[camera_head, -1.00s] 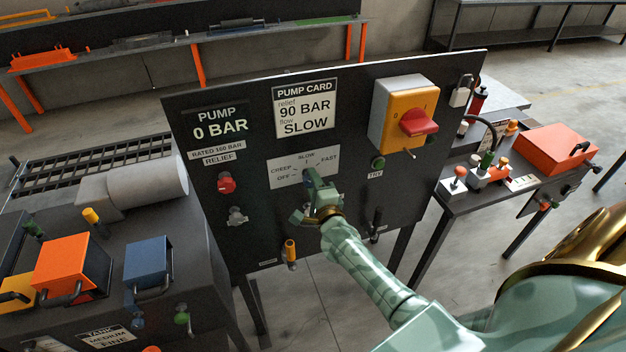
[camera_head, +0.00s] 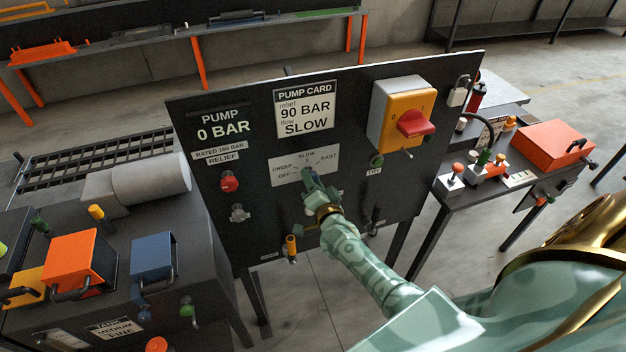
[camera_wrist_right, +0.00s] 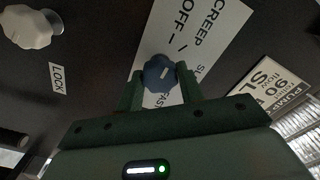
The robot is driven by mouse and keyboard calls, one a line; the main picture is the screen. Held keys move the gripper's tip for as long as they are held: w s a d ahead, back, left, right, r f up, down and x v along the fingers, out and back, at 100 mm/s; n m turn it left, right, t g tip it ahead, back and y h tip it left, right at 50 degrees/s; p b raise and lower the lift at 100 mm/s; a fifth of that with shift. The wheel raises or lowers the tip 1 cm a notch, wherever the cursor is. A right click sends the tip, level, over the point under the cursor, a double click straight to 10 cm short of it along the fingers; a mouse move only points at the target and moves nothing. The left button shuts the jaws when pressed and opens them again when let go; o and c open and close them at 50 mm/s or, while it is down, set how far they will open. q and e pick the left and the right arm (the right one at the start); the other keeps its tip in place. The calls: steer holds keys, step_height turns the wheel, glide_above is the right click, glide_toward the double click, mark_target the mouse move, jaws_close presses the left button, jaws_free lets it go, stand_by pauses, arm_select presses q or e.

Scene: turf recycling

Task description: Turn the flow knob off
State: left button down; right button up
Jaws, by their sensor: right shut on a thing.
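The flow knob is a small blue knob (camera_wrist_right: 158,74) on the dark pump panel (camera_head: 345,130), in front of a white label plate (camera_head: 290,168) marked OFF, CREEP, SLOW and FAST. My right gripper (camera_head: 312,182) is at the knob and hides most of it in the head view. In the right wrist view, the two green fingers of my right gripper (camera_wrist_right: 159,88) stand on either side of the knob, shut on it. The knob's pale mark points up and right in that view. Which setting it points to is hard to tell. My left gripper is not in view.
A red relief knob (camera_head: 229,181) and a grey knob (camera_head: 239,213) sit left of the label. A yellow-and-red switch (camera_head: 400,115) is at upper right. A yellow-orange handle (camera_head: 291,248) is below. The pump display (camera_head: 222,130) reads 0 BAR.

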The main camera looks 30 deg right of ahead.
steer(key=shift+f+n, duration=0.1)
steer(key=shift+n, duration=0.2)
steer(key=o, duration=1)
steer(key=v, duration=1.6)
steer(key=shift+s, duration=0.2)
steer(key=shift+f, duration=0.1)
